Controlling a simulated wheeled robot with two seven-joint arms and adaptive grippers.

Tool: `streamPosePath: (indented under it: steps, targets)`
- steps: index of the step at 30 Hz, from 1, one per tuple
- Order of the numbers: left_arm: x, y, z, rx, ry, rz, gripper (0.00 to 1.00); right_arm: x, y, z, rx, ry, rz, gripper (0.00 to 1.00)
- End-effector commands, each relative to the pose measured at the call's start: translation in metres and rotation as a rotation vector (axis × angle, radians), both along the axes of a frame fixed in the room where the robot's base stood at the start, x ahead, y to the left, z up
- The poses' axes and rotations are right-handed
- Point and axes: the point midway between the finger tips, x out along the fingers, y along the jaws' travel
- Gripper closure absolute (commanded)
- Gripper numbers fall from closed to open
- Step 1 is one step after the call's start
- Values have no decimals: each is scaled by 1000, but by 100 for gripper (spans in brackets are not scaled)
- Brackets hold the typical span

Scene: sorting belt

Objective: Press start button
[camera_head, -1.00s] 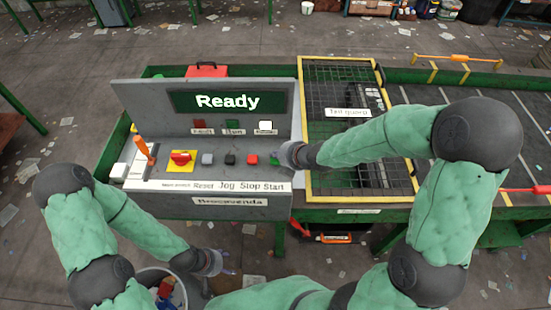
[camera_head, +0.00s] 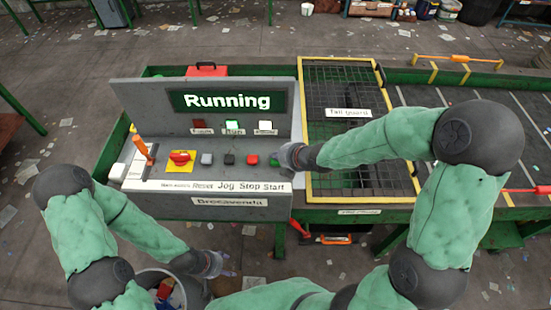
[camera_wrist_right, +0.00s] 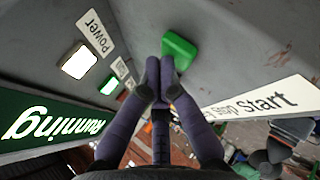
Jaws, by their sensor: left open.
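The green start button (camera_head: 274,161) is at the right end of the button row on the grey control panel (camera_head: 130,100). In the right wrist view the same button (camera_wrist_right: 179,46) is just beyond my right fingertips. My right gripper (camera_wrist_right: 160,62) has its fingers together, at or touching the button; exact contact is hard to tell. In the head view my right gripper (camera_head: 284,156) partly covers the area beside the button. The display (camera_head: 227,102) reads "Running", and the green lamp (camera_head: 232,125) and white lamp are lit. My left gripper (camera_head: 226,267) is open and low, away from the panel.
Red, black and grey buttons and a red knob on a yellow plate (camera_head: 181,158) line the panel. An orange-handled lever (camera_head: 141,146) stands at left. A yellow-framed mesh guard (camera_head: 303,120) covers the belt to the right. A bin (camera_head: 150,276) is at lower left.

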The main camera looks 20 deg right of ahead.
Motion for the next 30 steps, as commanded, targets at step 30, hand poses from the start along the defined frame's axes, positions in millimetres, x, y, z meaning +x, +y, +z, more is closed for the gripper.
streamPosePath:
  steps: [30]
  targets:
    - [0,0,13,0,0,0,38,-1,0,19,0,2,1,100]
